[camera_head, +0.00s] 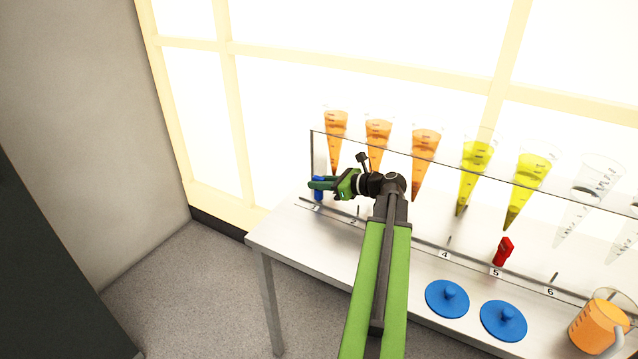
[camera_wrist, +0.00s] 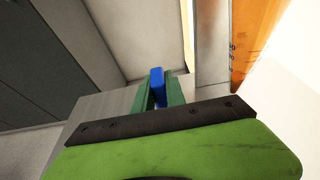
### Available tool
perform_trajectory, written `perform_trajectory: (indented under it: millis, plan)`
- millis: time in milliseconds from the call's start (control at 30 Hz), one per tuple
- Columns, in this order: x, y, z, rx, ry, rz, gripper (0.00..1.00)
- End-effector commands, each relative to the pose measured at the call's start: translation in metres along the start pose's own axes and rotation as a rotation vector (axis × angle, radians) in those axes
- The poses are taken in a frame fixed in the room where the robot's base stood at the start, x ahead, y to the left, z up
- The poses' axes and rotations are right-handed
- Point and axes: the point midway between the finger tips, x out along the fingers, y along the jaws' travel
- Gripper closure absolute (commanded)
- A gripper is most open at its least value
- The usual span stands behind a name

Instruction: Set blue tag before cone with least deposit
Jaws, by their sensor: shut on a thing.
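My gripper (camera_head: 317,185) is shut on the blue tag (camera_head: 319,195) at the left end of the rack, near label 1. In the wrist view the blue tag (camera_wrist: 157,80) sits between the green fingers (camera_wrist: 158,94). I cannot tell whether it touches the shelf. Behind the clear panel hang a first orange cone (camera_head: 335,135), a second orange cone (camera_head: 377,135), a third orange cone (camera_head: 424,155), two yellow cones (camera_head: 469,175) (camera_head: 524,190) and clear cones (camera_head: 585,205). The yellow tips look darker; deposits in the orange tips are too small to compare.
A red tag (camera_head: 503,251) stands by label 5 (camera_head: 495,272). Two blue lids (camera_head: 447,298) (camera_head: 503,321) and a jug of orange liquid (camera_head: 598,325) are on the white table (camera_head: 290,240). Short pegs line the front rail. My arm hides label 3.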

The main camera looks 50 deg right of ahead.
Motion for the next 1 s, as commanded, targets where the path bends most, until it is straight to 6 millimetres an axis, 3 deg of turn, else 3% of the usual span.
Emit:
perform_trajectory:
  millis: [267, 300, 500, 833, 1000]
  plan:
    - [0.001, 0.0, -0.003, 0.0, 0.0, 0.0, 1.0]
    - [0.001, 0.0, -0.003, 0.0, 0.0, 0.0, 0.82]
    - [0.001, 0.0, -0.003, 0.0, 0.0, 0.001, 0.59]
    - [-0.003, 0.0, -0.002, 0.0, 0.0, 0.0, 0.59]
    - [-0.035, 0.0, 0.001, 0.001, 0.0, -0.003, 0.59]
